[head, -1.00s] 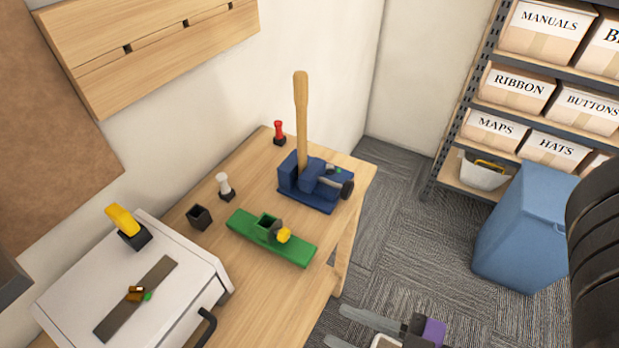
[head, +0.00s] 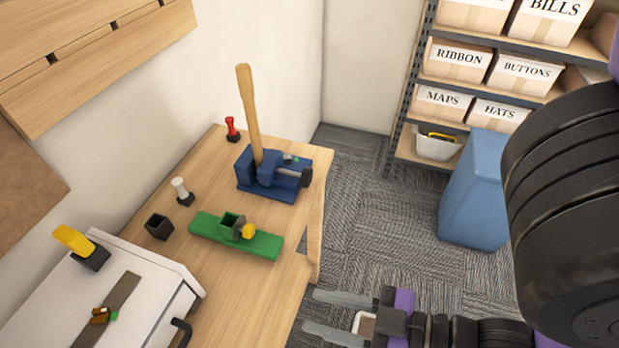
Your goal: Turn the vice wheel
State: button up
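A blue vice (head: 262,186) stands on the wooden bench, near its back right corner. Its dark round wheel (head: 306,177) is on its right side, facing the open floor. A tool with a long wooden handle (head: 249,112) rises from the vice, tilted a little left; its lower end is hidden. My gripper (head: 308,312) is at the bottom, beyond the bench's right edge. Its two grey fingers point left and are apart, with nothing seen between them. It is clear of the wheel, lower in the picture.
A green block (head: 262,243) with a yellow knob sits in front of the vice. A black cup (head: 159,227), a white-handled tool (head: 182,190) and a red one (head: 232,129) stand on the bench (head: 215,275). A blue bin (head: 474,195) and shelves (head: 401,100) are right. Carpet between is clear.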

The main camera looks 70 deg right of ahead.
aim_at(306, 177)
jog(key=z, duration=0.45)
jog(key=k+l+z, duration=0.1)
jog(key=z, duration=0.3)
jog(key=k+l+z, duration=0.1)
jog(key=z, duration=0.3)
jog(key=l+z, duration=0.25)
jog(key=z, duration=0.15)
jog(key=k, duration=0.05)
